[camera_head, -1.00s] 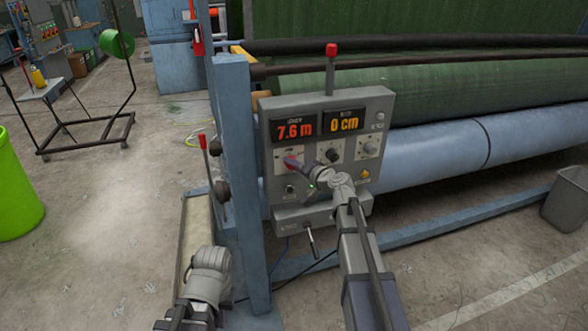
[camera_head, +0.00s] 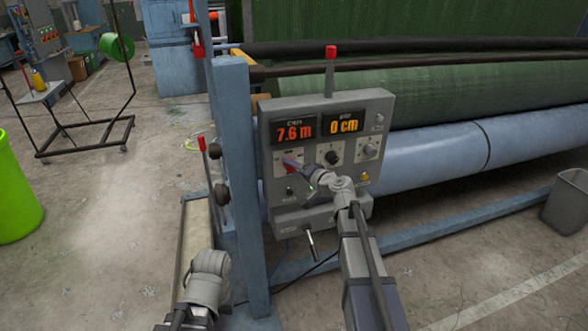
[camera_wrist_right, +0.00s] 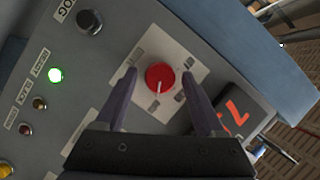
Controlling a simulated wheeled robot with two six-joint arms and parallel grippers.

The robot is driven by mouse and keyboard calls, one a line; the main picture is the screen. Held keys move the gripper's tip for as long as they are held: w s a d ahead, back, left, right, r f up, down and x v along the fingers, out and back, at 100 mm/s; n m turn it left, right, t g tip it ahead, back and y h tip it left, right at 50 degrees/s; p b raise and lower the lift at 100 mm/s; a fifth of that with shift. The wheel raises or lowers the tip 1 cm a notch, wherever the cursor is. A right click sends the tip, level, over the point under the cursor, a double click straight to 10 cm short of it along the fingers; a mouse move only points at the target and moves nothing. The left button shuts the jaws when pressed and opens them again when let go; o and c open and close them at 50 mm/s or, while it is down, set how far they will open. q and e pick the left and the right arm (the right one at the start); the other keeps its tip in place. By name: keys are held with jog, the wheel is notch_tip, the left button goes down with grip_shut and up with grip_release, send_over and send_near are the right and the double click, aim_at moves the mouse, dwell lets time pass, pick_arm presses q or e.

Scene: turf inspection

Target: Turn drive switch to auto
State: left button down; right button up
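The red round switch knob (camera_wrist_right: 160,76) sits on a white plate on the grey control panel (camera_head: 372,112). A pale pointer mark on the knob points toward the bottom of the right wrist view. My right gripper (camera_wrist_right: 160,76) is open, with one dark finger on each side of the knob. A gap shows between each finger and the knob. In the head view my right gripper (camera_head: 291,162) is in front of the knob and partly hides it. My left wrist (camera_head: 209,275) is low at the left of the panel; its fingers cannot be made out.
The panel carries a 7.6 m display (camera_head: 293,131), a 0 cm display (camera_head: 344,125) and a black knob (camera_head: 332,157). A lit green lamp (camera_wrist_right: 55,75) shows in the wrist view. A blue post (camera_head: 236,150) stands left of the panel.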

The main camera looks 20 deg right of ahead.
jog(key=shift+o, duration=0.2)
jog(key=p+v, duration=0.1)
jog(key=v, duration=0.6)
jog(key=shift+s+d+p, duration=0.15)
jog(key=shift+s+p, duration=0.15)
jog(key=shift+s, duration=0.05)
jog(key=shift+r, duration=0.15)
jog(key=s+a+f+n+g+y, duration=0.1)
jog(key=s+a+f+n+g, duration=0.35)
jog(key=a, duration=0.45)
jog(key=s+a+f+n+g, duration=0.35)
jog(key=s+a+f, duration=0.25)
jog(key=a, duration=0.4)
jog(key=s+f+n+g+h, duration=0.1)
jog(key=s+f+g+h, duration=0.1)
jog(key=s, duration=0.4)
jog(key=s+f+n+g+h, duration=0.1)
jog(key=s+f+g+h, duration=0.1)
jog(key=s, duration=0.4)
jog(key=s+a+f+n+g+h, duration=0.1)
jog(key=s+f+g+h, duration=0.1)
jog(key=s, duration=0.4)
jog(key=shift+s+f+g+h, duration=0.2)
jog(key=shift+f+g+h, duration=0.25)
jog(key=shift+h, duration=0.55)
